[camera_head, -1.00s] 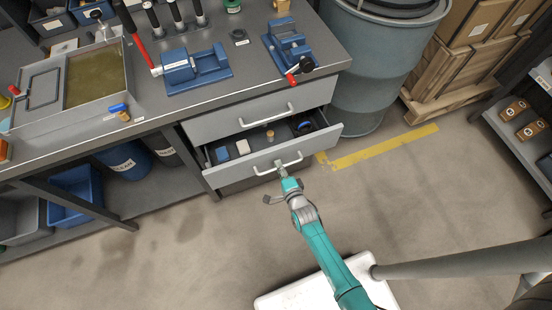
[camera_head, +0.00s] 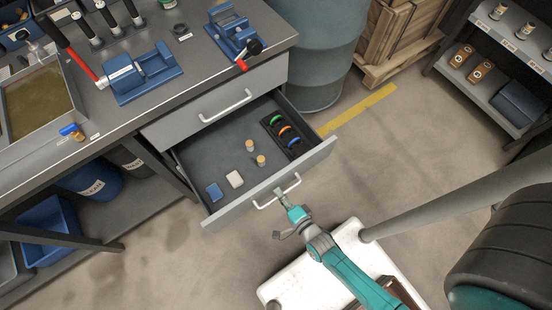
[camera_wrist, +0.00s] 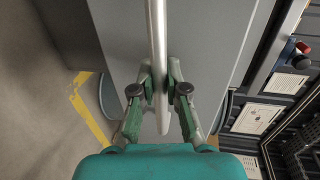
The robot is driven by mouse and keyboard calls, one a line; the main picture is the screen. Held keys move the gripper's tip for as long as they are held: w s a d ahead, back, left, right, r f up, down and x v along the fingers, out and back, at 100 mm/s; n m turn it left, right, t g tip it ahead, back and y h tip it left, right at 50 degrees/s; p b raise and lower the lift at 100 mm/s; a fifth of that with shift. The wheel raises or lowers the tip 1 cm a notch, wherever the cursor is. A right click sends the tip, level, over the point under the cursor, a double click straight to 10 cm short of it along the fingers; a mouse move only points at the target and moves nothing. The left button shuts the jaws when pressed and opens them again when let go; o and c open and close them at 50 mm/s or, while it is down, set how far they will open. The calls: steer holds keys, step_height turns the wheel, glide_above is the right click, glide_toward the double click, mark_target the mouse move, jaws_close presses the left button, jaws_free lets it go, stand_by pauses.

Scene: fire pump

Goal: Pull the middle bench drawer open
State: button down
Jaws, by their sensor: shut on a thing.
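The middle bench drawer (camera_head: 317,157) stands well out from the bench in the head view. Inside it lie a blue block, a white block, small tan-capped pieces and a black tray (camera_head: 287,135) with coloured rings. Its white bar handle (camera_head: 279,191) is on the front panel. My gripper (camera_head: 282,193) is at this handle. In the wrist view the handle (camera_wrist: 157,60) runs between the two fingers of my gripper (camera_wrist: 160,90), which are shut on it. The drawer front fills the middle of that view.
The closed top drawer (camera_head: 228,110) is above it. The benchtop (camera_head: 190,100) carries blue vises and tools. A blue-grey barrel (camera_head: 318,60) stands behind the drawer to the right. Grey shelves (camera_head: 505,95) are at far right. Bare floor lies right of the drawer.

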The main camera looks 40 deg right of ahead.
steer(key=shift+s, duration=0.15)
steer(key=c, duration=1.2)
jaws_free()
steer(key=shift+v, duration=3.65)
steer(key=shift+s, duration=0.1)
